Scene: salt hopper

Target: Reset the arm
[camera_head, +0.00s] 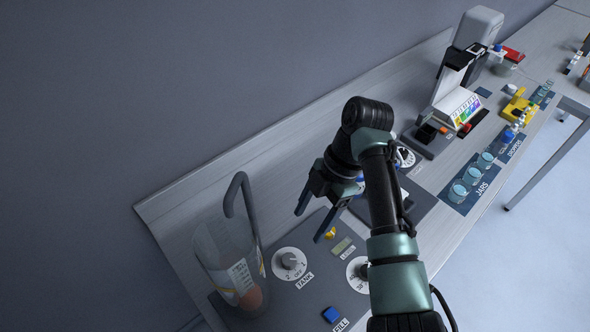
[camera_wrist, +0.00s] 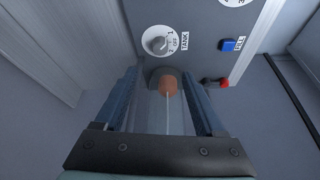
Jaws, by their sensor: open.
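My arm reaches from the bottom of the head view up over the bench. My gripper (camera_head: 310,226) is open, with its two fingers apart and pointing down-left above the grey panel (camera_head: 310,298). Nothing shows held between the fingers. In the wrist view my gripper (camera_wrist: 167,85) also shows open. The clear tank (camera_head: 226,262) with an orange-brown piece in its bottom stands left of the gripper in the head view. The orange-brown piece (camera_wrist: 168,84) shows between the fingers in the wrist view, beyond them.
The panel carries a TANK knob (camera_head: 289,263), a second dial partly hidden by my arm, and a blue FILL button (camera_head: 331,314). A dark bent pipe (camera_head: 240,190) rises by the tank. Jars (camera_head: 472,176) and a grey-white instrument (camera_head: 478,28) stand farther right along the bench.

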